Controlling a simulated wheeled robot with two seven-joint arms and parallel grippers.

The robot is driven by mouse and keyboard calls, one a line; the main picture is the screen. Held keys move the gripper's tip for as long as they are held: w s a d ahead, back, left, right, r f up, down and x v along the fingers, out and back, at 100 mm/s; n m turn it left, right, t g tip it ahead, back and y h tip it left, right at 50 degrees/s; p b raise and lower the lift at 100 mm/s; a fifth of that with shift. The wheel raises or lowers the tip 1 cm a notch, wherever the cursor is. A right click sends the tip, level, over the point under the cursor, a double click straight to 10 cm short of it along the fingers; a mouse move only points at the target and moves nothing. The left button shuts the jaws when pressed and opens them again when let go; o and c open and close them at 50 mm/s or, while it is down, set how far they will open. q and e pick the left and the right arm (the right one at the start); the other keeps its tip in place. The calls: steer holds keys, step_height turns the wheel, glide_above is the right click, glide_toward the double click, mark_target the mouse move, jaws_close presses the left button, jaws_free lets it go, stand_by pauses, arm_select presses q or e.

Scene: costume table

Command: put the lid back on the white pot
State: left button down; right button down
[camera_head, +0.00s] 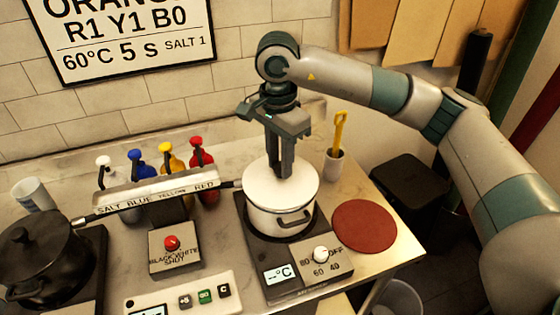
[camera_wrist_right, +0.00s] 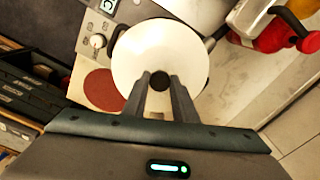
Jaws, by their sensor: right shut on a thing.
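The white pot (camera_head: 272,219) stands on the hot plate at the right of the table. Its white lid (camera_head: 300,185) is over the pot's mouth and looks about level; I cannot tell if it touches the rim all round. My right gripper (camera_head: 281,172) points down from above and is shut on the lid's dark knob. In the right wrist view the white lid (camera_wrist_right: 135,60) fills the middle, with the knob (camera_wrist_right: 159,80) between the two fingertips of the right gripper (camera_wrist_right: 160,82). My left gripper is not in view.
A round red mat (camera_head: 364,226) lies right of the pot. A black pot (camera_head: 40,255) stands at the far left. Several coloured bottles (camera_head: 170,165) stand behind a labelled bar (camera_head: 160,195). A cup with a yellow tool (camera_head: 335,160) is behind, right.

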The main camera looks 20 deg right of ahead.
steer(key=shift+f+b, duration=0.15)
steer(key=shift+b, duration=0.95)
stand_by(1.6)
stand_by(0.4)
steer(key=c, duration=1.4)
jaws_free()
steer(key=shift+o, duration=0.9)
steer(key=o, duration=0.3)
steer(key=shift+o, duration=0.2)
steer(key=shift+r+p, duration=0.9)
steer(key=shift+r, duration=2.6)
